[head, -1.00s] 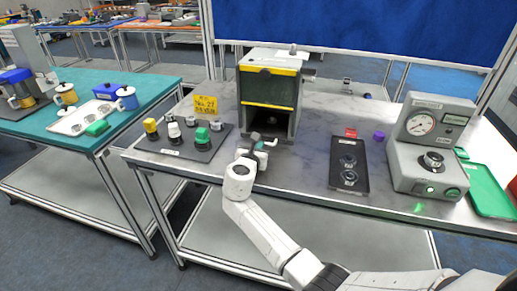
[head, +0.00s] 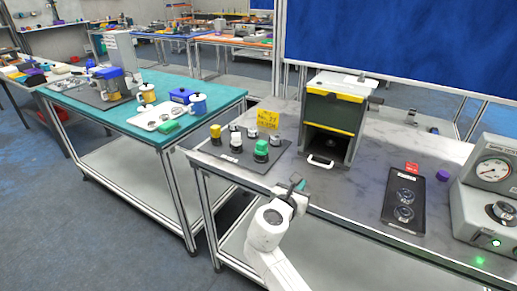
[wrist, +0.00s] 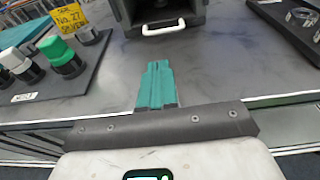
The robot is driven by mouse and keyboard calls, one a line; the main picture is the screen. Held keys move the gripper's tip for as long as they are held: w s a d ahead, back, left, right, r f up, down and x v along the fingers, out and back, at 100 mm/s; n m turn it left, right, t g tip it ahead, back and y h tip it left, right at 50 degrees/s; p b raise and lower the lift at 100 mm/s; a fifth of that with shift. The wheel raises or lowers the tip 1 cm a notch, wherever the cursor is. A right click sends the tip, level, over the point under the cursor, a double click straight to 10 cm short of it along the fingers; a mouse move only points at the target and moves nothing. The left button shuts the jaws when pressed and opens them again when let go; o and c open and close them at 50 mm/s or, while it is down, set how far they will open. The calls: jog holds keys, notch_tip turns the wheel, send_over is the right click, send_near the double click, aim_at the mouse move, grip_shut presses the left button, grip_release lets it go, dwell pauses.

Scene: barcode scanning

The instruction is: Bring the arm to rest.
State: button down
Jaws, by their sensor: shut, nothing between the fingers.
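My white arm reaches up from the bottom of the head view. My gripper (head: 297,187) is at the front edge of the grey marble-look table (head: 335,195), in front of the dark box with yellow stripes (head: 333,112). In the wrist view my gripper (wrist: 158,68) shows its teal fingers pressed together, with nothing between them. The fingers are apart from the box's white handle (wrist: 163,30), which lies beyond their tips.
A dark board with several coloured knobs (head: 238,148) lies left of the box. A black panel with two dials (head: 404,200) and a grey gauge unit (head: 490,185) stand to the right. A teal table (head: 140,110) stands further left, with a floor gap between.

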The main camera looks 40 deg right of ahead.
jog(key=s+a+f+m+g+y, duration=0.3)
jog(key=s+a+f+m+y, duration=0.6)
jog(key=s+f+m, duration=0.6)
jog(key=s+a+m+g+y, duration=0.1)
jog(key=s+a+m+y, duration=0.4)
jog(key=s+a, duration=0.5)
jog(key=s+m, duration=0.2)
jog(key=s, duration=0.1)
jog(key=shift+s+a+m+g, duration=0.15)
jog(key=shift+s+m+g, duration=0.15)
jog(key=shift+s, duration=0.05)
jog(key=shift+w, duration=0.1)
